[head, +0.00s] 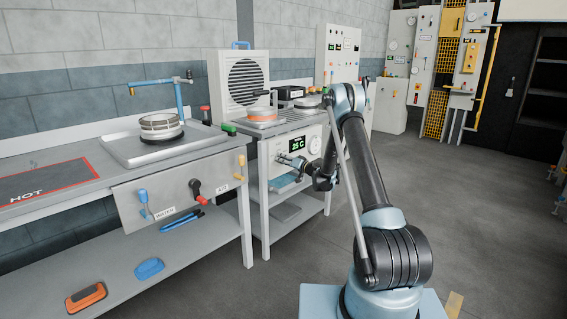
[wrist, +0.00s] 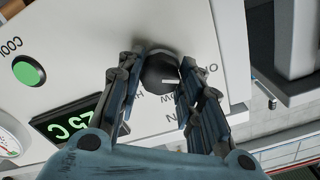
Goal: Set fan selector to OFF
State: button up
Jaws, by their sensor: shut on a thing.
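The fan selector is a round dark knob (wrist: 160,70) with a white pointer line, on the pale control panel (wrist: 95,30). Lettering surrounds it, partly hidden by the fingers and hard to read at this tilt. My gripper (wrist: 160,78) has its two fingers on either side of the knob and is shut on it. In the head view my gripper (head: 284,159) is at the front of the cabinet, below the green display (head: 297,144) that reads about 25 C; the knob is hard to make out there.
A green COOL button (wrist: 28,72) and a lit display (wrist: 75,122) are on the same panel. A workbench (head: 120,195) with a red-handled valve (head: 197,188) stands to the left. A fan unit (head: 243,80) stands behind the cabinet. The floor to the right is clear.

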jog(key=shift+s+f, duration=0.2)
jog(key=o, duration=1.1)
jog(key=shift+c, duration=0.2)
jog(key=v, duration=1.1)
jog(key=shift+d, duration=0.4)
jog(key=shift+s+r, duration=0.15)
jog(key=s+r+g+h, duration=0.2)
jog(key=s+r+g, duration=0.1)
jog(key=s+r, duration=0.7)
jog(key=s+d+r+g+h, duration=0.1)
jog(key=s+d+r+h, duration=0.15)
jog(key=s, duration=0.45)
jog(key=s+d+r+g+h, duration=0.1)
jog(key=s+d+r, duration=0.2)
jog(key=s, duration=0.5)
jog(key=s+d+f+m+g+h, duration=0.1)
jog(key=s+d, duration=0.4)
jog(key=s, duration=0.7)
jog(key=s+d+f+m+g+h, duration=0.1)
jog(key=s+d+f+h, duration=0.3)
jog(key=s, duration=0.7)
jog(key=s+d+f+m+g+h, duration=0.1)
jog(key=s+d+f+h, duration=0.2)
jog(key=s+d, duration=0.4)
jog(key=s, duration=0.5)
jog(key=shift+s+d+f+g+h, duration=0.2)
jog(key=shift+s+d+g+h, duration=0.1)
jog(key=shift+d+g+h, duration=0.1)
